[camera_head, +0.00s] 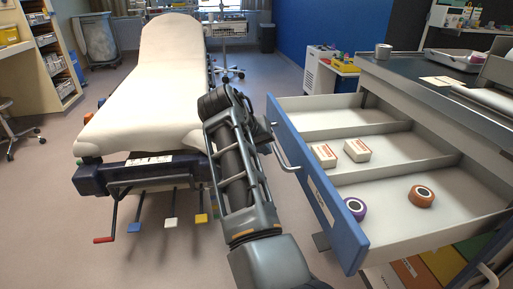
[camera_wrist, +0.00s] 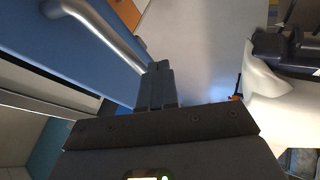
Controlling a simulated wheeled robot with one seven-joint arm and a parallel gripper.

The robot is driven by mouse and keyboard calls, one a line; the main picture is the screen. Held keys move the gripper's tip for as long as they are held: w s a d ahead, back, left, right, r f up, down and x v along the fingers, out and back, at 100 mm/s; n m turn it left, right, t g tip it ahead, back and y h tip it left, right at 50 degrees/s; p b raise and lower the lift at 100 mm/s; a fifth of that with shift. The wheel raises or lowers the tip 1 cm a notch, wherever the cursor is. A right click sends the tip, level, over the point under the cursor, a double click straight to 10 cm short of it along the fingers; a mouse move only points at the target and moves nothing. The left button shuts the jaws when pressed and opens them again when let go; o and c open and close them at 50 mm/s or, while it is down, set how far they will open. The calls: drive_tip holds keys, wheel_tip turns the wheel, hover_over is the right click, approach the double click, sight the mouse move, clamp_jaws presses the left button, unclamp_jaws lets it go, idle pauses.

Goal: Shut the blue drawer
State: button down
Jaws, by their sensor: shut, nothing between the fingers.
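The blue drawer (camera_head: 312,182) is pulled well out of the grey cart, its blue front facing left toward the stretcher. A silver bar handle (camera_head: 288,157) sits on that front; it also shows in the wrist view (camera_wrist: 98,28). My gripper (camera_wrist: 155,82) is shut and empty, its fingertips close beside the handle and the blue front. I cannot tell whether they touch. In the head view my arm stands left of the drawer front and mostly hides the gripper.
The drawer holds two small boxes (camera_head: 356,150), a purple tape roll (camera_head: 355,208) and an orange tape roll (camera_head: 421,196). A cream stretcher (camera_head: 165,85) stands left, with coloured pedals below its end. The cart top (camera_head: 405,72) holds a cup and a tray.

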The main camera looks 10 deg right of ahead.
drive_tip(key=shift+d, duration=0.1)
drive_tip(key=p, duration=0.8)
hover_over(387, 149)
drive_tip(key=a, duration=0.2)
drive_tip(key=shift+w+d, duration=0.1)
drive_tip(key=shift+d, duration=1)
drive_tip(key=shift+d, duration=0.1)
